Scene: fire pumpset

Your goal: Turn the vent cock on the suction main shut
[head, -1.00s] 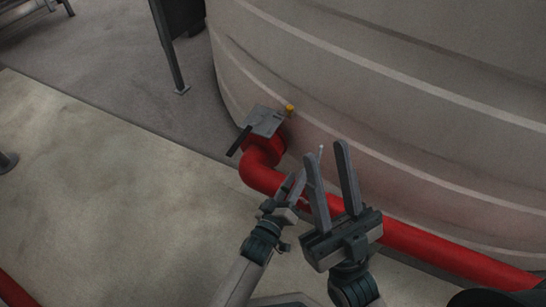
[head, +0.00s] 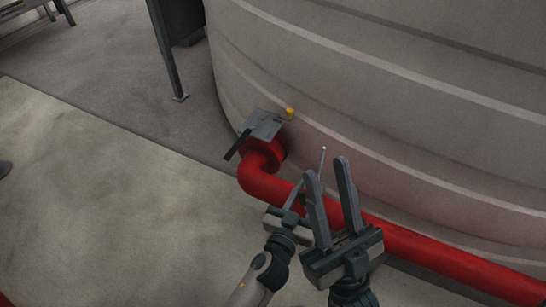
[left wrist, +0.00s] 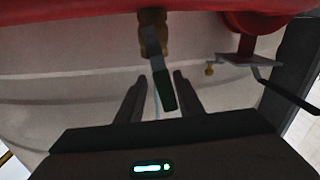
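The red suction main (head: 408,240) runs low along the tank. In the left wrist view the vent cock shows as a brass body (left wrist: 152,22) against the red pipe, with a grey lever ending in a dark green grip (left wrist: 165,92). My left gripper (left wrist: 152,82) is open, its fingers on either side of the grip, with visible gaps; I see no firm contact. In the head view my left gripper (head: 298,190) is partly behind my right one, and the cock is hidden there. My right gripper (head: 326,166) is open and empty, in front of the pipe.
A big ribbed tank (head: 400,100) fills the back right. A grey plate (head: 266,124) with a dark lever (head: 238,142) and a yellow knob (head: 290,113) sits above the pipe's elbow. A thin white-tipped rod (head: 323,156) stands near my fingers.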

